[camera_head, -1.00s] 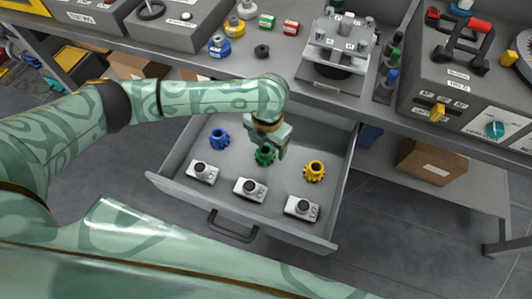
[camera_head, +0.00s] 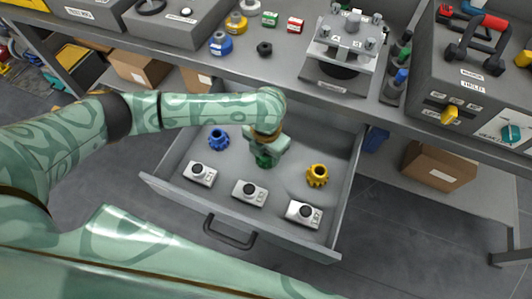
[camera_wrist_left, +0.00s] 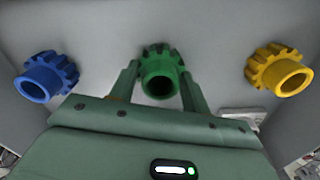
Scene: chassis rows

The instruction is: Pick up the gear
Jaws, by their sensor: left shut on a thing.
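A green gear (camera_head: 264,160) stands in the open drawer (camera_head: 285,222), in the middle of a row of gears. A blue gear (camera_head: 219,139) is to its left and a yellow gear (camera_head: 317,175) to its right. My left gripper (camera_head: 267,153) reaches down into the drawer from above. In the left wrist view, its two fingers are on either side of the green gear (camera_wrist_left: 160,72) and shut on it. The gripper hides part of the green gear in the head view. I cannot tell whether the gear is off the drawer floor. My right gripper does not show.
Several small camera-like devices (camera_head: 249,191) sit along the drawer's front. The drawer handle (camera_head: 230,232) faces me. The bench above holds a metal fixture (camera_head: 343,45) and control boxes (camera_head: 480,75). Cardboard boxes (camera_head: 438,166) lie on the shelf below.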

